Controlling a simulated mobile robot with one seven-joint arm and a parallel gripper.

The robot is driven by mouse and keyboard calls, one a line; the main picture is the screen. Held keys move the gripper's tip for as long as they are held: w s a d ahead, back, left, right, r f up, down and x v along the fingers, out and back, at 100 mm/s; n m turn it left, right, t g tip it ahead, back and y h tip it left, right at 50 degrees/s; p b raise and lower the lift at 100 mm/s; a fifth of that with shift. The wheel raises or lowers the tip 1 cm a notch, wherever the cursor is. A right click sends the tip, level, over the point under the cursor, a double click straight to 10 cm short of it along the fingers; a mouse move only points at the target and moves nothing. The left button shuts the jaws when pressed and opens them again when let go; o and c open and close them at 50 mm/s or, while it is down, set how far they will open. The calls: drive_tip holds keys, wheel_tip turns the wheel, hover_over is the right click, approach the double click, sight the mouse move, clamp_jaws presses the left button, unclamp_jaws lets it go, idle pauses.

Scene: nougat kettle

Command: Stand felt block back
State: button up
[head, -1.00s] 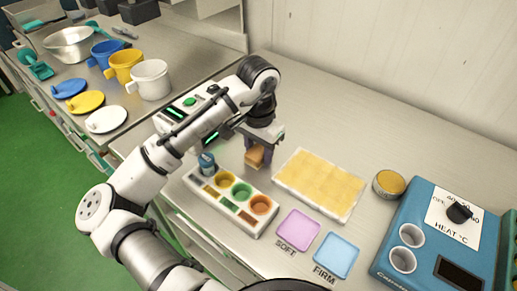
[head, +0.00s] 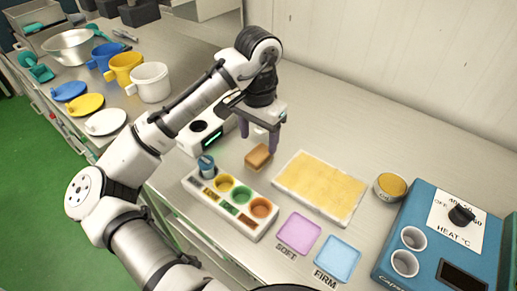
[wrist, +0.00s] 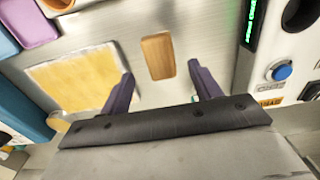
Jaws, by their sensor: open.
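The felt block, a small orange-brown block (head: 258,156), rests on the steel bench between the white rack and the yellow slab. In the wrist view the same block (wrist: 158,56) lies beyond and between the two purple fingers, apart from both. My gripper (head: 259,142) is open and empty above and slightly behind the block. It also shows in the wrist view (wrist: 163,82) with its fingers wide apart. I cannot tell from these views which face of the block is down.
A white rack (head: 213,198) with coloured cups stands in front of the block. A yellow slab on a white tray (head: 281,183) lies to the right. Purple (head: 299,233) and blue (head: 338,259) pads, a small bowl (head: 390,186) and a blue heater (head: 425,228) stand further right. A white device (head: 190,140) is left.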

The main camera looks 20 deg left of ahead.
sight(258, 153)
wheel_tip(258, 153, up, 6)
drive_tip(key=shift+r, duration=0.15)
idle(0.6)
